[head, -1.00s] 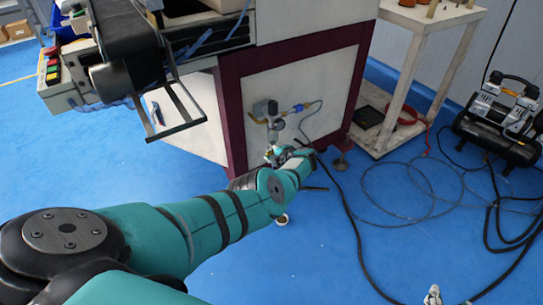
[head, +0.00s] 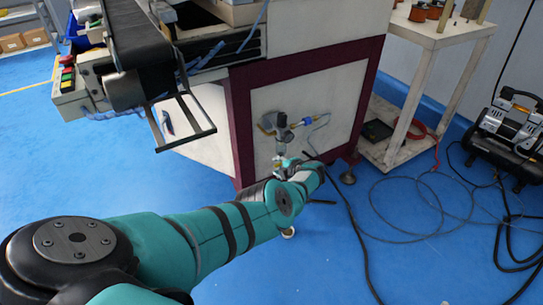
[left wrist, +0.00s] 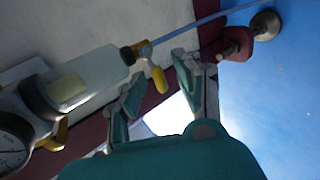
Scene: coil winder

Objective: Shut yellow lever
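The yellow lever (left wrist: 156,77) shows in the left wrist view, on a small valve at the end of the grey air unit (left wrist: 80,83). In the head view its yellow part (head: 308,121) is small, on the cream panel of the machine. My left gripper (left wrist: 158,72) is open, with a finger on each side of the lever in the picture. I cannot tell whether either finger touches it. In the head view my left gripper (head: 286,166) is below the air unit, partly hidden by its own wrist. My right gripper is not in view.
A thin hose (head: 317,141) runs from the valve. A machine foot (head: 347,178) stands close to my left wrist. A wooden stand (head: 400,120) and an air compressor (head: 508,130) are at the right. Black cables cross the blue floor (head: 340,260).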

